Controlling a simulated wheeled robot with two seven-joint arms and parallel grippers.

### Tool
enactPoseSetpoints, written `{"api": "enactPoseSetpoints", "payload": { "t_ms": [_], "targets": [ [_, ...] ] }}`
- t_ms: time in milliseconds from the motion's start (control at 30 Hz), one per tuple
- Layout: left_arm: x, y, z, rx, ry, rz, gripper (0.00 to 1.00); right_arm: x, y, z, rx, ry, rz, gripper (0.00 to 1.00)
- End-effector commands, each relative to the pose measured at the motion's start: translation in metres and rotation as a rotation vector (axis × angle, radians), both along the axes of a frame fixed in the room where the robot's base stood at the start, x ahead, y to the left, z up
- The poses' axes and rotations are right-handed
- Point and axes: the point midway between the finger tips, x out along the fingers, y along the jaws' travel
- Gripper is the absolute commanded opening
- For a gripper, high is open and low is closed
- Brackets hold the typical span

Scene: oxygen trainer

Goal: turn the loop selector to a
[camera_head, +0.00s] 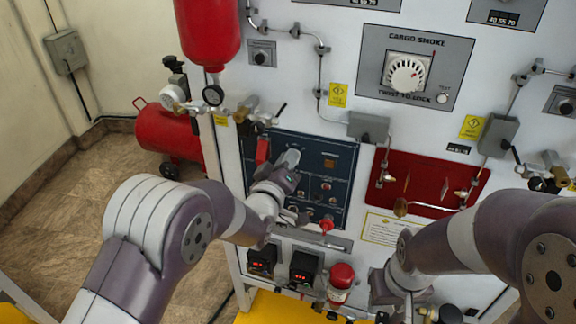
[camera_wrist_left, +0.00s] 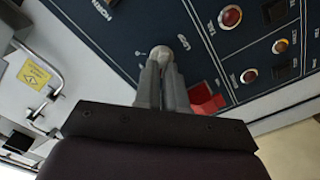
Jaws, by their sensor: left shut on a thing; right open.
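The loop selector (camera_wrist_left: 161,51) shows in the left wrist view as a small pale rounded knob on the dark blue panel (camera_wrist_left: 120,38). My left gripper (camera_wrist_left: 163,68) is shut on it, and the fingers hide most of its body. Its pointing direction and the letters around it are too small or hidden to read. In the head view my left gripper (camera_head: 288,162) is at the upper left part of the dark blue panel (camera_head: 335,148). My right gripper (camera_head: 407,305) is low at the bottom right, open, partly hidden by its own arm.
A red switch cover (camera_wrist_left: 206,98) is close beside the left fingers. Red lamps and small switches fill the rest of the panel. A red panel (camera_head: 425,175) with valves is to the right, and a red cylinder (camera_head: 208,30) hangs at the upper left.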

Motion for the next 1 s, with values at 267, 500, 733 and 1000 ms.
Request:
{"api": "enactPoseSetpoints", "payload": {
  "t_ms": [267, 500, 733, 1000],
  "targets": [
    [0.0002, 0.001, -0.0003, -0.037, 0.011, 0.002, 0.0, 0.0, 0.0, -0.0046, 0.0, 0.0, 0.0, 0.43],
    [0.0002, 0.001, 0.0, -0.039, 0.012, 0.002, 0.0, 0.0, 0.0, -0.0044, 0.0, 0.0, 0.0, 0.43],
    [0.0002, 0.001, -0.0001, -0.038, 0.012, 0.001, 0.36, 0.0, 0.0, -0.0044, 0.0, 0.0, 0.0, 0.43],
    [-0.0014, 0.0011, -0.0004, -0.037, 0.011, 0.001, 0.36, 0.0, 0.0, -0.0054, 0.0, 0.0, 0.0, 0.43]
  ]
}}
